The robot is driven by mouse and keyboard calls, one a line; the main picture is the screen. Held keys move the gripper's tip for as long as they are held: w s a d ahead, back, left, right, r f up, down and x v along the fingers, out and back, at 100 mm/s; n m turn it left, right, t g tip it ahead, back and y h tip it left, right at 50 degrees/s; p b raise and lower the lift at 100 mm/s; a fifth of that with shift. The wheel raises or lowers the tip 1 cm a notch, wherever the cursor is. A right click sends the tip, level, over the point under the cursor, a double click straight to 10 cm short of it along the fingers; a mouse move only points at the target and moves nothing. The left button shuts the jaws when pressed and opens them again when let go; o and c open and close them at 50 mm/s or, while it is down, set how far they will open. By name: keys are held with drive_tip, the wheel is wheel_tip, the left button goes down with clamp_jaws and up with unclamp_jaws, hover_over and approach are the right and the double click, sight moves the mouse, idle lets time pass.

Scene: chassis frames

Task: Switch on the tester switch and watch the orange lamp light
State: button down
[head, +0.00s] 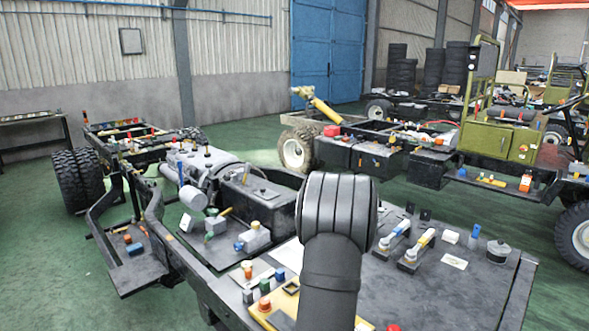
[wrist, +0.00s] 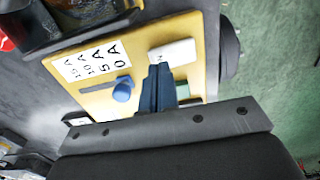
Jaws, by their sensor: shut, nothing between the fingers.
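In the wrist view, a yellow board (wrist: 138,62) lies below my gripper (wrist: 159,68), whose dark blue fingers are shut and empty. The fingertips are over the board, close to a white block (wrist: 174,51) with partly hidden lettering beside it. I cannot tell whether they touch it, or whether this block is the tester switch. A blue knob (wrist: 122,92) and a white card with amp markings (wrist: 92,62) are to the left. In the head view, my arm hides my gripper. An orange round piece (head: 264,304) sits on a yellow board (head: 288,303); I cannot tell if it is the lamp or lit.
The dark chassis deck (head: 455,290) carries two clamp-like tools (head: 415,250), a lidded pot (head: 498,251) and small blocks. A second chassis (head: 380,140) stands behind. Green floor (wrist: 262,75) lies beyond the board's right edge in the wrist view.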

drive_tip(key=shift+f, duration=0.95)
idle(0.6)
drive_tip(key=shift+r, duration=3.55)
drive_tip(key=shift+f, duration=3.55)
drive_tip(key=shift+r, duration=0.1)
